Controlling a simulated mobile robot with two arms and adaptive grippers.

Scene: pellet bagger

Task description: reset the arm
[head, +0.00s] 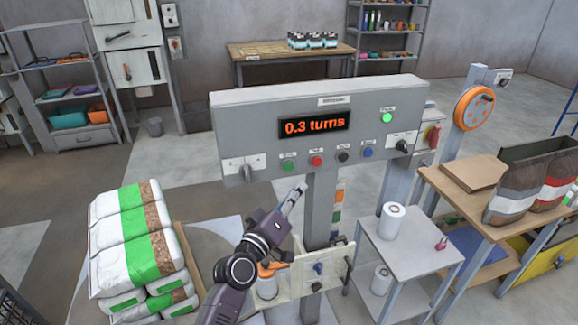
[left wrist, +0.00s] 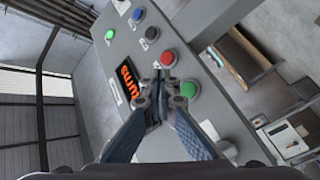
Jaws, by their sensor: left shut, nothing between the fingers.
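My left arm comes up from the bottom in the head view. Its gripper (head: 296,192) is just below the grey control panel (head: 250,107), under the green button (head: 289,165) and red button (head: 316,161). In the left wrist view the fingers (left wrist: 162,82) are shut and empty. Their tips appear between the red button (left wrist: 168,58) and the green button (left wrist: 189,89). I cannot tell whether they touch the panel. The display (head: 314,125) reads "0.3 turns", and a green lamp (head: 387,118) is lit. My right gripper is out of view.
Stacked pellet bags (head: 140,240) stand at the left. A grey side table (head: 405,250) with white rolls is right of the panel's post. A wooden table (head: 460,205) with bags is farther right. An orange handwheel (head: 474,108) stands behind.

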